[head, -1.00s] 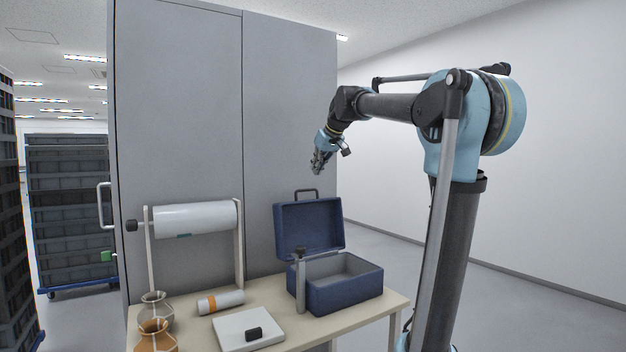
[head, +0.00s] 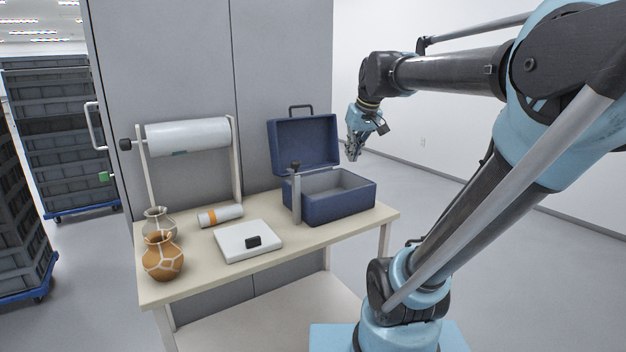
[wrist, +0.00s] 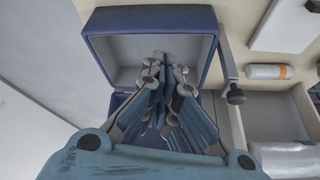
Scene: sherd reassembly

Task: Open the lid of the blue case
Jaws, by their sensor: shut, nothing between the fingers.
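The blue case (head: 332,205) stands on the right end of the table, and its lid (head: 304,146) is raised upright at the back, handle on top. The grey inside of the case is visible and looks empty. My gripper (head: 351,158) is above and to the right of the case, apart from it in the head view. In the wrist view my gripper (wrist: 166,62) is shut and empty, with the open case (wrist: 150,20) behind its fingers, which hide part of it.
A grey post (head: 296,196) stands at the case's front left. A white scale (head: 246,241), a banded roll (head: 220,215), two jars (head: 162,256) and a film roll (head: 188,136) share the table (head: 195,281). Stacked crates stand left. Floor is clear to the right.

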